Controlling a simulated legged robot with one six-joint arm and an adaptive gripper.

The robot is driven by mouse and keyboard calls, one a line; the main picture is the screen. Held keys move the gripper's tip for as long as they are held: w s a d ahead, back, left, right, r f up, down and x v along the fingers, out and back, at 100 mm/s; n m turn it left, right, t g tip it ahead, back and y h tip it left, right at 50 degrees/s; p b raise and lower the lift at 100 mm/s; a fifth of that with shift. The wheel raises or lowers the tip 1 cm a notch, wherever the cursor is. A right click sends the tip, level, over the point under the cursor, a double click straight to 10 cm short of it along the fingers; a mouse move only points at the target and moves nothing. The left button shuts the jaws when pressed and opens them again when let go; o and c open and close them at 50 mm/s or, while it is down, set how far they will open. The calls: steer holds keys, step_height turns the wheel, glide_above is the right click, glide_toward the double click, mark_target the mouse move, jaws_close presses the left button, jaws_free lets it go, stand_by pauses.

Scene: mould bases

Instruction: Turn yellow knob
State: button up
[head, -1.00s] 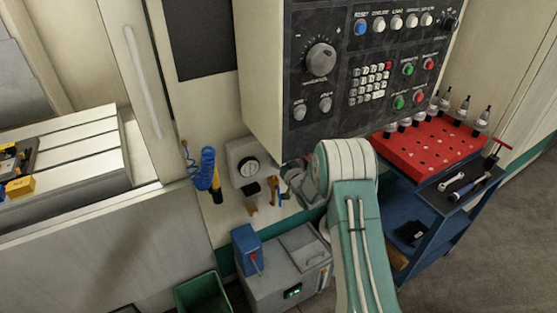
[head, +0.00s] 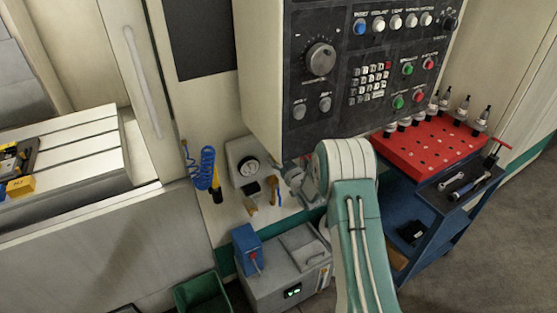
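A small yellow handle (head: 274,189) stands on the pale machine panel below the control console, and I take it to be the yellow knob. A second small yellow-brown piece (head: 250,209) sits to its lower left. Both are too small to show their exact shape. My gripper (head: 288,176) is mostly hidden behind my teal and white arm, just right of the yellow handle. Its fingertips are not clear, and I cannot tell whether they touch the handle.
A gauge box (head: 247,163) and a coiled blue hose (head: 206,168) are on the panel at left. Below stand a grey unit (head: 286,275) and a green bin (head: 203,291). The console (head: 345,65) overhangs above. A blue cart (head: 440,235) with a red tool tray (head: 425,152) stands at right.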

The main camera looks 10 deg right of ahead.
steer(key=shift+w+n, duration=0.1)
steer(key=shift+n, duration=1.2)
steer(key=o, duration=1.1)
steer(key=shift+a, duration=0.1)
steer(key=shift+o, duration=0.2)
steer(key=v, duration=1.2)
